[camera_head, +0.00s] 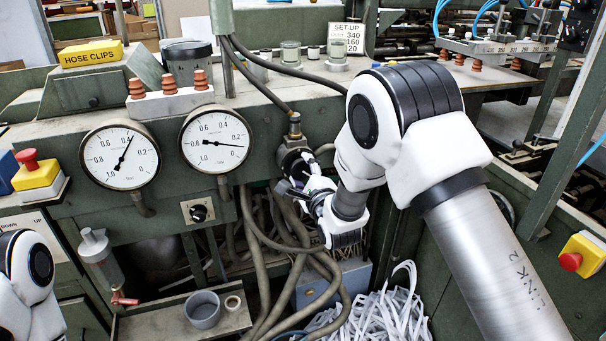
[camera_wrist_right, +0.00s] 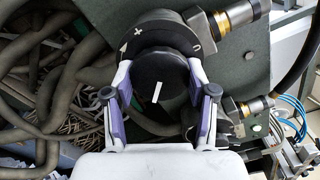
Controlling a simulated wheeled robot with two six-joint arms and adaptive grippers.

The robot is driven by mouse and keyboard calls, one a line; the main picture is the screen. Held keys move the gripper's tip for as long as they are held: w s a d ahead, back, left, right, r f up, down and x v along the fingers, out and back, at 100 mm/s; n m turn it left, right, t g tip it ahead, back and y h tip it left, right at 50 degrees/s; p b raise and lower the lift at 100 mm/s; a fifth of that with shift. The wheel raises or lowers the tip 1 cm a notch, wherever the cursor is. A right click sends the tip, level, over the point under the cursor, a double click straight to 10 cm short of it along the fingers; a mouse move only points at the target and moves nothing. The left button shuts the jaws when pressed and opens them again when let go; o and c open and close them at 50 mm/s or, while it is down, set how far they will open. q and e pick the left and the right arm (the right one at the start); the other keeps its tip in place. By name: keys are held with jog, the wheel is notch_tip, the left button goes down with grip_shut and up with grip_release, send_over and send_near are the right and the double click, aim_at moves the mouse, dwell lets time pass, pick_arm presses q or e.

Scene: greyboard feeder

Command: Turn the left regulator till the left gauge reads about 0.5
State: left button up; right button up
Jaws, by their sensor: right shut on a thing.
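The left gauge (camera_head: 120,156) has its needle pointing up and slightly right, between 0.2 and 0.4, nearer 0.4. The left regulator (camera_head: 291,157) is on the machine front, right of the gauges, below a brass hose fitting. My right gripper (camera_head: 300,184) is shut on its black knob. In the wrist view the knob (camera_wrist_right: 172,88) sits between both fingers, its white mark tilted slightly right of upright.
The right gauge (camera_head: 215,140) reads near 0.1. A small black knob (camera_head: 198,212) sits on a plate below it. Thick hoses (camera_head: 270,240) hang below the regulator, beside a heap of white strips (camera_head: 375,315). Red stop buttons (camera_head: 570,261) stand at both sides.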

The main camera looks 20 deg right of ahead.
jog(key=shift+m+b, duration=0.3)
jog(key=shift+m, duration=1.3)
jog(key=o, duration=1.2)
jog(key=s, duration=1.2)
jog(key=shift+d, duration=0.2)
